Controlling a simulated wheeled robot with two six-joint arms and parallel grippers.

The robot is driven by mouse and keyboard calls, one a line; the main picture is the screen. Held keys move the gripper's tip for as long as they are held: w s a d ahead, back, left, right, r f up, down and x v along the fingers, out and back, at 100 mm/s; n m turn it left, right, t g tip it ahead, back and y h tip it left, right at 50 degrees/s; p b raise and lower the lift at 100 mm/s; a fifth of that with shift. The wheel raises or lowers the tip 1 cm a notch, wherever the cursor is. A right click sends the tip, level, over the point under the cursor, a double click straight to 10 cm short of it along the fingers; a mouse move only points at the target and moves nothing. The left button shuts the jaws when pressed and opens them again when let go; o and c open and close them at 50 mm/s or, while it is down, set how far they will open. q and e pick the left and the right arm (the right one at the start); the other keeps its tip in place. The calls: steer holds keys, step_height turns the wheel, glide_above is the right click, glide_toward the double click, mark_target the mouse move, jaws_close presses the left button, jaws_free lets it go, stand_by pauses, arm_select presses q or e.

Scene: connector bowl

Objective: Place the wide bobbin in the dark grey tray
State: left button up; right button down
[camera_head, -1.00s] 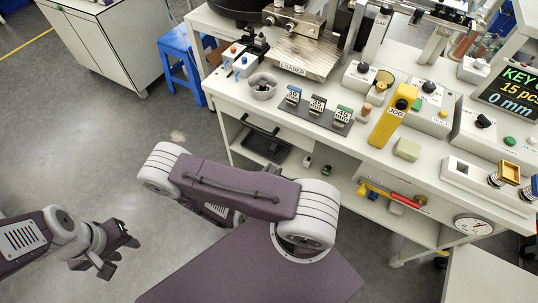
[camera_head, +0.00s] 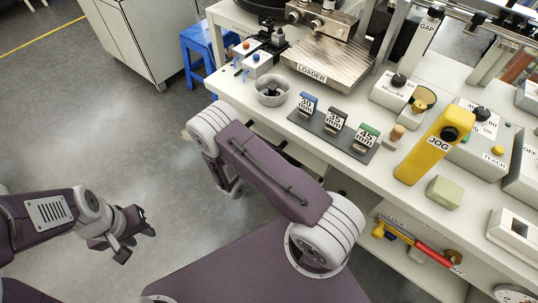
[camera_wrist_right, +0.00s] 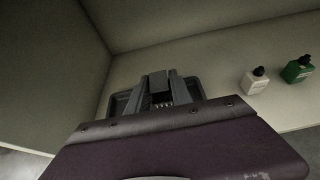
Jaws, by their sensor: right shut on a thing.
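My left gripper (camera_head: 136,241) hangs at the lower left of the head view over bare floor, its fingers apart and empty. My right arm reaches under the bench top, and its hand is hidden there in the head view. In the right wrist view my right gripper (camera_wrist_right: 161,90) is shut on a small dark thing, mostly hidden between the fingers, so I cannot tell that it is the wide bobbin. The dark grey tray (camera_wrist_right: 118,104) lies on the shelf below and around the fingertips, partly covered by them.
A white bottle (camera_wrist_right: 254,80) and a green bottle (camera_wrist_right: 297,69) stand on the shelf, right of the tray. Shelf walls close in at the left and back. Above, the bench holds a grey bowl (camera_head: 272,91), labelled stands and a yellow JOG unit (camera_head: 433,150).

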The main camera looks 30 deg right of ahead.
steer(key=w, duration=0.2)
steer(key=w+b, duration=0.1)
steer(key=w, duration=0.3)
steer(key=shift+a+f, duration=0.15)
steer(key=shift+a, duration=0.15)
steer(key=shift+s+f+b, duration=0.1)
steer(key=shift+f+b, duration=0.4)
steer(key=shift+f, duration=0.5)
steer(key=f+b, duration=0.3)
steer(key=f, duration=0.2)
steer(key=shift+w+f+b, duration=0.2)
steer(key=shift+b, duration=0.15)
steer(key=shift+r, duration=0.3)
steer(key=c, duration=1.1)
jaws_free()
steer(key=shift+f, duration=0.1)
steer(key=shift+c, duration=0.2)
